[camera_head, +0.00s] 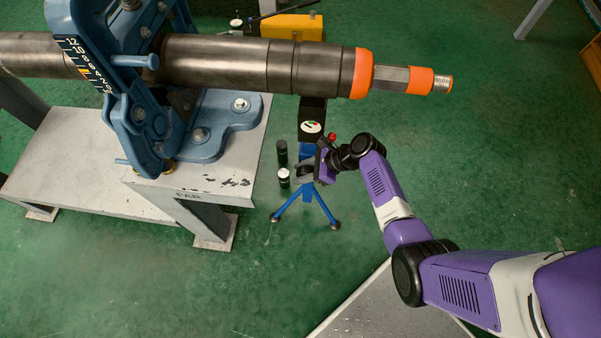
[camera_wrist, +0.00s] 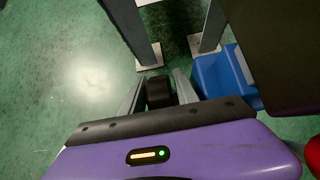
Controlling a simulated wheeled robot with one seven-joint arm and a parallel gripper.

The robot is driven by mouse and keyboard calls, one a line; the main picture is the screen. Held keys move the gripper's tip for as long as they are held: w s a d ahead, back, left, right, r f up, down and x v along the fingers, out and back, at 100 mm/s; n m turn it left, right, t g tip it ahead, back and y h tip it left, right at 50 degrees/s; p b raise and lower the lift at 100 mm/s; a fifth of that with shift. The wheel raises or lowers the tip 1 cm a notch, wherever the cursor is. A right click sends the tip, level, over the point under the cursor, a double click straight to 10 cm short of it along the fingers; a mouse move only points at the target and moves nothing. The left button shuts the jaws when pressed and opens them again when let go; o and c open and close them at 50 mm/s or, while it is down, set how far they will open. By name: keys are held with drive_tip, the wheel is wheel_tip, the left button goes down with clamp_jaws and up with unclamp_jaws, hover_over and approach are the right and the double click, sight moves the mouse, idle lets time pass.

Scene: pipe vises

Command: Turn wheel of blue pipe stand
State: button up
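The blue pipe stand (camera_head: 305,196) is a small tripod on the floor, below the orange-banded end of the pipe. Two black cylinders (camera_head: 282,152) (camera_head: 284,178) show at its left, the lower one with a pale top. In the wrist view a blue block (camera_wrist: 222,72) is right of the fingers. My gripper (camera_head: 302,172) is at the stand's upper part. Its grey fingers are apart in the wrist view (camera_wrist: 160,82), with a black rounded part (camera_wrist: 159,93) between them, which may be the wheel. I cannot tell whether they press on it. My gripper hides much of the stand's head.
A large blue vise (camera_head: 140,105) holds a long steel pipe (camera_head: 215,62) on a grey table (camera_head: 90,190) to the left. The pipe's end overhangs above my gripper. A yellow device (camera_head: 291,27) stands behind. Green floor is clear to the right.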

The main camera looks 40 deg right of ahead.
drive_tip(key=shift+f, duration=0.1)
clamp_jaws()
drive_tip(key=shift+t+b, duration=0.3)
drive_tip(key=shift+b, duration=0.15)
